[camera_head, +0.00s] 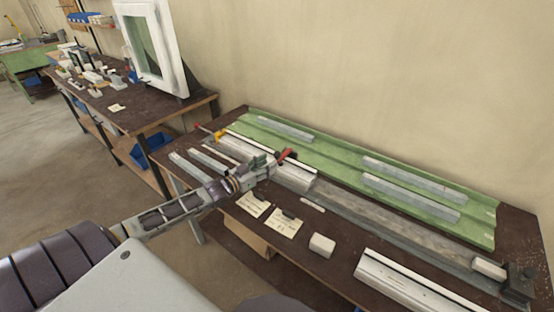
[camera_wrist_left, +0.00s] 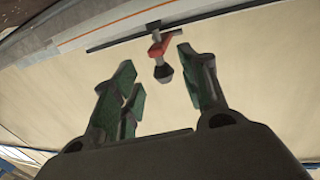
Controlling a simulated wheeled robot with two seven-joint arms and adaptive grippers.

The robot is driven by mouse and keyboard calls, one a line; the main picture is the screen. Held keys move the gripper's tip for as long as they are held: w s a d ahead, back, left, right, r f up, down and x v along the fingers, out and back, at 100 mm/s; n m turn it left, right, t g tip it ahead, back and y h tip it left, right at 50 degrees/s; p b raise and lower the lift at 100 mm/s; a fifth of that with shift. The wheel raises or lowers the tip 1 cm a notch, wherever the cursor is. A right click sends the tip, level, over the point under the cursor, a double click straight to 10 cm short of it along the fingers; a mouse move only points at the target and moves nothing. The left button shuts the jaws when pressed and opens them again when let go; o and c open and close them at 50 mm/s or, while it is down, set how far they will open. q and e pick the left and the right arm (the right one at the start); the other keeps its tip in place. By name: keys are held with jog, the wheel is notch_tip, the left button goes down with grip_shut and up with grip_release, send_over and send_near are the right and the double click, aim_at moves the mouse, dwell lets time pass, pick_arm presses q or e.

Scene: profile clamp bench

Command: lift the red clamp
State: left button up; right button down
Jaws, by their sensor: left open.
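The red clamp (camera_head: 287,154) sits on the pale profile on the bench, with its red part just beyond my left gripper (camera_head: 263,164) in the head view. In the left wrist view the clamp shows its red arm (camera_wrist_left: 160,46), a metal stem and a dark rounded end. There, my left gripper (camera_wrist_left: 155,72) is open, with its green-padded fingers apart. The clamp's dark end lies in line with the gap between the fingertips, nearer the right one. I see no finger closed on the clamp. My right gripper is not in view.
A yellow clamp (camera_head: 220,135) stands farther left on the profile. A green bed (camera_head: 340,160) carries several grey bars. Paper notes (camera_head: 285,222), a white block (camera_head: 322,245) and a long pale profile (camera_head: 420,288) lie along the front. Another table (camera_head: 150,112) stands at the left.

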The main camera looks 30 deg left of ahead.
aim_at(276, 159)
pick_arm(q)
jog(key=shift+x, duration=2.85)
jog(key=shift+c, duration=0.4)
grip_shut()
